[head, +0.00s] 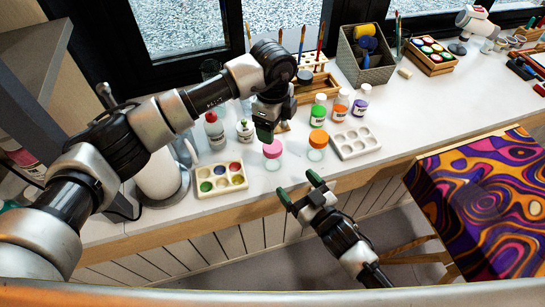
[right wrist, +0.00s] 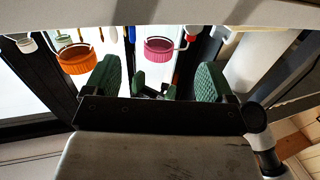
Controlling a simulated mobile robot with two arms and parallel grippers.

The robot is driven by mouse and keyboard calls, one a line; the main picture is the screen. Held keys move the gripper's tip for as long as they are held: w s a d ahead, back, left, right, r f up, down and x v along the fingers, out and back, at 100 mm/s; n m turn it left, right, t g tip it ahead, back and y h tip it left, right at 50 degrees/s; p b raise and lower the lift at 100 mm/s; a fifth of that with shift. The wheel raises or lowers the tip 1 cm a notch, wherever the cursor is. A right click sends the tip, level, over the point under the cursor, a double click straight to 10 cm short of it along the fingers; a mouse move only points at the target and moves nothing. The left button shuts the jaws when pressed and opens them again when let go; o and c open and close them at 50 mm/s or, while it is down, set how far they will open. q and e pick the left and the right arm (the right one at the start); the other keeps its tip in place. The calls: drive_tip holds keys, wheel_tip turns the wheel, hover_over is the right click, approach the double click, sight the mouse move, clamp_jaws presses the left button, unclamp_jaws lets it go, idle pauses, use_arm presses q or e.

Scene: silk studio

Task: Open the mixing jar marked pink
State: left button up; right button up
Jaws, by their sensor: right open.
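The pink-lidded jar (head: 272,149) stands upright on the white counter, its pink lid on a clear body. In the right wrist view its pink lid (right wrist: 158,50) shows ahead, between the two fingers. My right gripper (head: 299,187) is open and empty, at the counter's front edge, apart from the jar and to its front right. My left gripper (head: 264,129) hangs just behind and above the pink lid, fingers downward; its opening and any contact with the lid cannot be told. A similar jar with an orange lid (head: 318,139) stands to the right of the pink one.
A paint palette (head: 221,179) lies left of the jar, an empty white palette (head: 355,142) to the right. Paint bottles with green (head: 319,112), orange (head: 341,105) and purple (head: 360,104) labels stand behind. A patterned cloth (head: 480,205) covers the right front. The counter's front strip is clear.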

sight(278, 162)
use_arm(q)
drive_tip(key=shift+w+a+r, duration=0.1)
drive_tip(key=shift+a, duration=0.1)
use_arm(e)
drive_tip(key=shift+w+a, duration=0.15)
drive_tip(key=shift+a, duration=0.05)
drive_tip(key=x, duration=1)
drive_tip(key=shift+w+a, duration=0.1)
drive_tip(key=shift+w, duration=0.05)
drive_tip(key=shift+c, duration=0.4)
